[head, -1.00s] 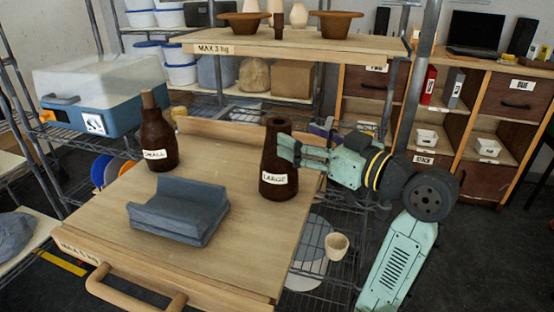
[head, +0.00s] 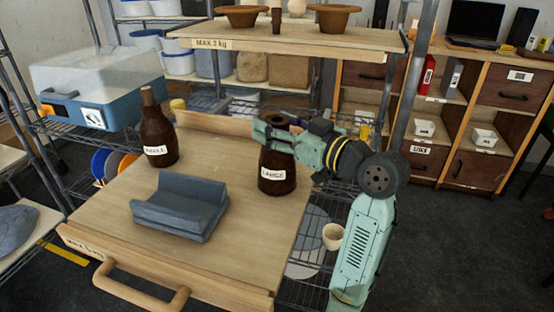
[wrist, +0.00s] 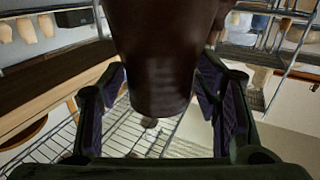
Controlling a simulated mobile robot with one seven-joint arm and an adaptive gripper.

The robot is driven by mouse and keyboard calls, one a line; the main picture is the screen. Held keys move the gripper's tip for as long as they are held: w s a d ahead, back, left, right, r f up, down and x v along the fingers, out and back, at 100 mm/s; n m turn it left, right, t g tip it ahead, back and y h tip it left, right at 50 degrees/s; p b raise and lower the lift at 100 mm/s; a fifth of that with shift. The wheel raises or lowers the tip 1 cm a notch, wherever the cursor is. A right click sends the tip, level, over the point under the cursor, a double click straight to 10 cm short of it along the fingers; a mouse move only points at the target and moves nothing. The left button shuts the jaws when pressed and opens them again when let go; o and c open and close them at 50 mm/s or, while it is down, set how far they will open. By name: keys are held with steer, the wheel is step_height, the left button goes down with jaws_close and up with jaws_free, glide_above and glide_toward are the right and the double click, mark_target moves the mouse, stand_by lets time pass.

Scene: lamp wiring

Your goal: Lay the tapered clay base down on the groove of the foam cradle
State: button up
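The tapered clay base, a dark brown vessel labelled LARGE (head: 276,172), stands upright on the board's right side. In the wrist view it (wrist: 162,60) fills the middle, its narrow top towards me. My gripper (head: 268,135) is at its narrow upper part. The fingers (wrist: 163,75) are open, one on each side, and look close to the clay; I cannot tell if they touch. The grey foam cradle (head: 180,205) lies on the board to the left, its groove empty.
A brown bottle-shaped piece labelled SMALL (head: 158,138) stands behind the cradle. The wooden board (head: 130,240) has a low back rail and a front handle (head: 140,292). An upper shelf (head: 290,43) with bowls hangs beyond. The board between cradle and base is clear.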

jaws_close()
stand_by(0.5)
steer(key=shift+r, duration=0.15)
